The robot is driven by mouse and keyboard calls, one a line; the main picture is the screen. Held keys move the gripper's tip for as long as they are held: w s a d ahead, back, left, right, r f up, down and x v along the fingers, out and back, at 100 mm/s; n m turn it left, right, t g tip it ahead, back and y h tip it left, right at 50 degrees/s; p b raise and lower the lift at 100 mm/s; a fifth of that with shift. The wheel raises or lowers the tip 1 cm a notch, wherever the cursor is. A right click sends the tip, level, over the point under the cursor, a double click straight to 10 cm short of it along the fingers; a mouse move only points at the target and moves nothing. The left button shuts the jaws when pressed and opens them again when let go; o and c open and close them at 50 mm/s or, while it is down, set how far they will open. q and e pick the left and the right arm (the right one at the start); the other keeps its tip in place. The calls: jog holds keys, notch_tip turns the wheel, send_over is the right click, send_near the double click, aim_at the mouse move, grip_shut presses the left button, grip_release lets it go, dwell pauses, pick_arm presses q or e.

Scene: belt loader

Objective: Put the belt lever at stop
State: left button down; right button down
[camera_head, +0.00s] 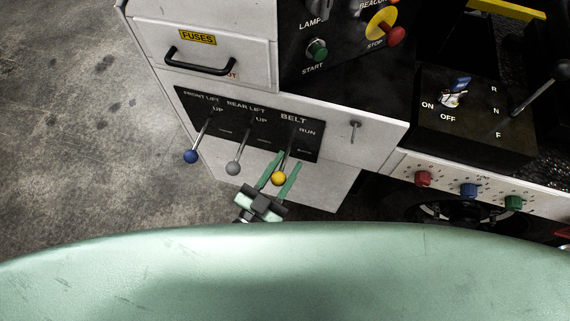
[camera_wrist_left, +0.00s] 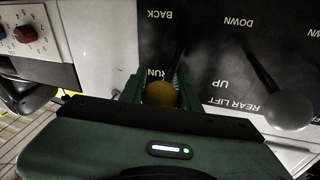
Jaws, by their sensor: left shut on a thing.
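The belt lever has a yellow knob (camera_head: 278,178) and a dark shaft. It rises from a slot under the BELT label on the black lever panel (camera_head: 225,125). RUN is printed beside the slot. My left gripper (camera_head: 279,171) has its green fingers on either side of the knob, shut on it. In the left wrist view the knob (camera_wrist_left: 161,94) sits between the fingers near the RUN label, with BACK printed farther along. The STOP marking for this lever is not readable. My right gripper is not in view.
The grey-knobbed rear lift lever (camera_head: 233,168) stands close left of the belt lever, and the blue-knobbed front lift lever (camera_head: 190,156) farther left. A drawer handle (camera_head: 200,61) is above. A switch box (camera_head: 460,115) is at right. The green curved surface (camera_head: 300,270) fills the foreground.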

pick_arm(q)
jog(key=shift+s+f, duration=0.2)
jog(key=shift+f, duration=0.25)
jog(key=c, duration=1)
grip_release()
jog(key=shift+c, duration=0.2)
jog(key=shift+w+r, duration=0.1)
jog(key=shift+r, duration=0.05)
jog(key=p+v, duration=0.1)
jog(key=v, duration=0.6)
jog(key=shift+s+a, duration=0.15)
jog(key=shift+s, duration=0.2)
